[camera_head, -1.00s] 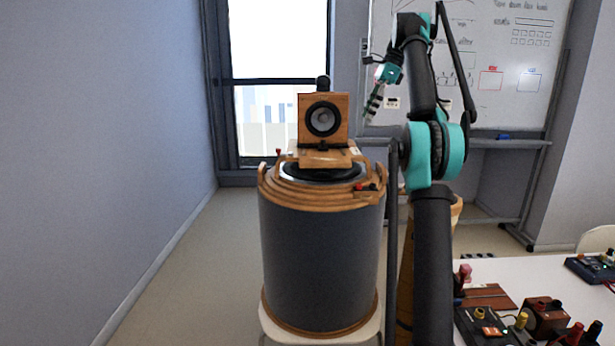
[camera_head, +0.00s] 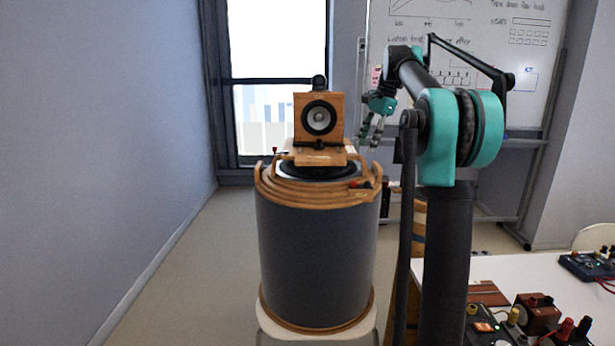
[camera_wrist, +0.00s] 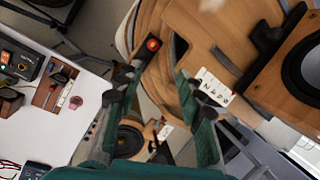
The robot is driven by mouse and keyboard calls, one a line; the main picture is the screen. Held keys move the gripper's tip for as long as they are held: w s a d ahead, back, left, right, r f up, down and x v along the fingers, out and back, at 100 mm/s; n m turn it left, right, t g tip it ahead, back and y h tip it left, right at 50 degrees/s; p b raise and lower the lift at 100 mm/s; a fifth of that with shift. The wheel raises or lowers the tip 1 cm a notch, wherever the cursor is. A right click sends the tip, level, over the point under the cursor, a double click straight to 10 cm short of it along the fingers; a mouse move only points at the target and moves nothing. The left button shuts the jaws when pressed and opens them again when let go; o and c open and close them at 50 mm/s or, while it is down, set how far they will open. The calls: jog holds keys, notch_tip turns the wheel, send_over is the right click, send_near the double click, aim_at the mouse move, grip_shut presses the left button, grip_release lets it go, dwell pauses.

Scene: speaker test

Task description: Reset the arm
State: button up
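My arm stands at the right of the head view, and my gripper (camera_head: 370,138) hangs at its end, just right of a wooden box with a speaker cone (camera_head: 319,118). In the wrist view, my gripper (camera_wrist: 158,76) has its two fingers apart with nothing held between them. The speaker cone box (camera_wrist: 303,70) shows at the right edge there. It stands on a large dark cylinder (camera_head: 315,255) with wooden rings around its top. Beyond the fingers the wrist view shows the wooden rings (camera_wrist: 205,30) and a red button (camera_wrist: 152,44).
A white table (camera_head: 500,268) at the lower right bears several small electrical boxes (camera_head: 540,312). A whiteboard (camera_head: 470,40) stands behind my arm, and a window (camera_head: 277,50) is at the back. The floor (camera_head: 180,265) left of the cylinder is clear.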

jog(key=s+f+n+t+h, duration=0.3)
jog(key=s+f+n, duration=1)
jog(key=s+f, duration=2.4)
notch_tip(320, 180, down, 2)
jog(key=shift+s+a, duration=0.25)
jog(key=shift+s, duration=0.05)
jog(key=shift+a, duration=0.1)
jog(key=shift+c, duration=0.5)
